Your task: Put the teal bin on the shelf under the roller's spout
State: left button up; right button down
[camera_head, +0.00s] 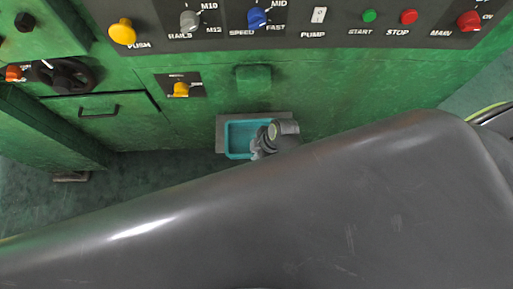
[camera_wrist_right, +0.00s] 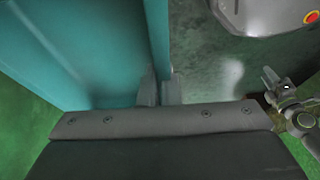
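The teal bin (camera_head: 238,139) is in front of the green machine, over the grey shelf (camera_head: 222,122) and below the green spout (camera_head: 254,76). Its front part extends past the visible shelf, and I cannot tell if it rests on it. My right gripper (camera_head: 262,147) is at the bin's right side. In the right wrist view the right gripper (camera_wrist_right: 160,90) has its fingers on both sides of the wall of the teal bin (camera_wrist_right: 90,50), closed on it. My left gripper (camera_wrist_right: 272,84) shows small at the right of that view; its opening is unclear.
A control panel (camera_head: 335,35) with knobs and buttons runs above the shelf. A yellow knob (camera_head: 181,90) and a drawer handle (camera_head: 98,111) are to the left. My own grey body fills the lower head view. Green floor (camera_head: 50,205) shows at lower left.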

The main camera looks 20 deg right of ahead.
jog(key=w+b, duration=0.1)
jog(key=w, duration=0.1)
jog(key=w+d+f+b, duration=0.1)
jog(key=b, duration=0.1)
jog(key=w+b, duration=0.1)
jog(key=w, duration=0.1)
jog(key=shift+w+d+f+b, duration=0.35)
jog(key=shift+w+f+b, duration=0.15)
jog(key=shift+f+b, duration=0.35)
jog(key=shift+f, duration=0.4)
jog(key=shift+f+b, duration=0.3)
jog(key=shift+f, duration=0.3)
jog(key=c, duration=1.6)
grip_release()
jog(key=shift+o, duration=0.2)
jog(key=shift+r, duration=0.1)
jog(key=p+v, duration=0.3)
jog(key=v, duration=1.4)
jog(key=shift+r, duration=0.1)
